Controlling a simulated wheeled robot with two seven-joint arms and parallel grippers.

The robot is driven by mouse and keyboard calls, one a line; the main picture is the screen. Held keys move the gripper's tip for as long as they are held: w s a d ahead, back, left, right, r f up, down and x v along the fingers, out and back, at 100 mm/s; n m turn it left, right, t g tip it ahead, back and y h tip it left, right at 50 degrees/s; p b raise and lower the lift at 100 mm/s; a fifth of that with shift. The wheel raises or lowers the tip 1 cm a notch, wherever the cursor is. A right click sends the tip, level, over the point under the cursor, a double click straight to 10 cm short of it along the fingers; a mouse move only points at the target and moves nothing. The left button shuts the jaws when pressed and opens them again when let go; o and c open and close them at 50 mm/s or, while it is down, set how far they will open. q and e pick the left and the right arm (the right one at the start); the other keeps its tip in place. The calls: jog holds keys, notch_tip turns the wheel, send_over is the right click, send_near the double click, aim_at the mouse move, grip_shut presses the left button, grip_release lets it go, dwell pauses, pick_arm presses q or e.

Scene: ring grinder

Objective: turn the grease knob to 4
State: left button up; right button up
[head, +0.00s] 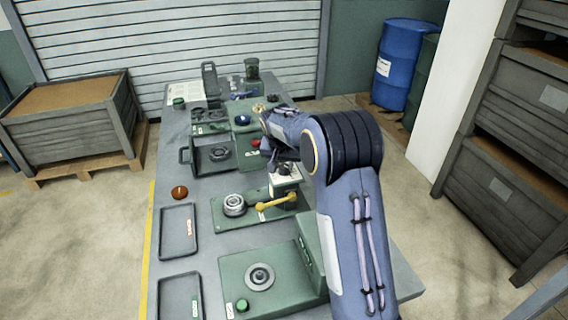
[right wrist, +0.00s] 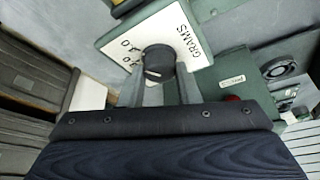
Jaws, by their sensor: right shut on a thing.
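The grease knob (right wrist: 159,62) is a round black knob on a white dial plate (right wrist: 120,48) marked GRAMS, with a few digits partly covered, so its setting cannot be read. My right gripper (right wrist: 165,92) is shut on the knob, its two grey fingers at either side. In the head view the white dial plate (head: 286,187) stands above the middle green station, and my right gripper (head: 282,164) reaches down to it from behind my arm. My left gripper is not in view.
A yellow-handled lever (head: 276,203) and a round metal chuck (head: 234,205) sit close by the dial. A green station (head: 290,262) stands in front. Empty dark trays (head: 178,232) and an orange-brown knob (head: 179,192) lie along the table's left side.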

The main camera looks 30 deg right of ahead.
jog(key=o, duration=1)
jog(key=shift+c, duration=0.2)
jog(key=shift+s+a+r, duration=0.15)
jog(key=shift+r, duration=0.35)
jog(key=b+v, duration=0.1)
jog(key=v, duration=0.5)
jog(key=shift+r, duration=0.35)
jog(key=shift+s+a, duration=0.1)
jog(key=shift+s, duration=0.05)
